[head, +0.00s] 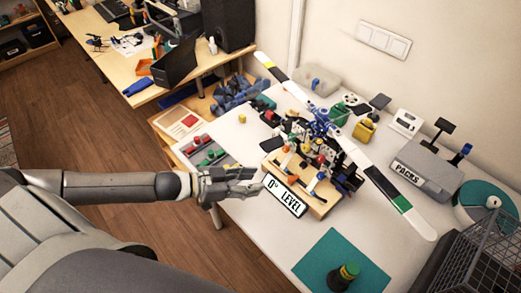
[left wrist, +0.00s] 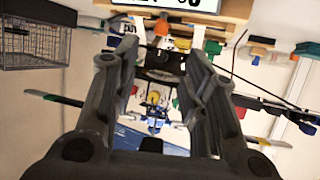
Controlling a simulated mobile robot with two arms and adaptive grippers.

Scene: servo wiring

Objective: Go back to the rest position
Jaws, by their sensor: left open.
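My left gripper (head: 250,182) reaches in from the left over the front of the white table. It is just left of the wooden base (head: 318,206) with the "0° LEVEL" plate (head: 285,195). In the left wrist view the fingers of the left gripper (left wrist: 163,58) are spread apart with nothing seen held between them. Behind them the wired drone-like device (head: 312,150) appears upside down, and its blue middle (left wrist: 153,112) shows between the fingers. My right gripper is in neither view.
A long white bar (head: 385,185) crosses above the device. A teal mat (head: 335,262) with a dark cylinder (head: 343,275) lies at the front. A grey PACKS box (head: 425,168) and a wire basket (head: 488,250) stand at the right. Wooden floor (head: 85,130) is clear at the left.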

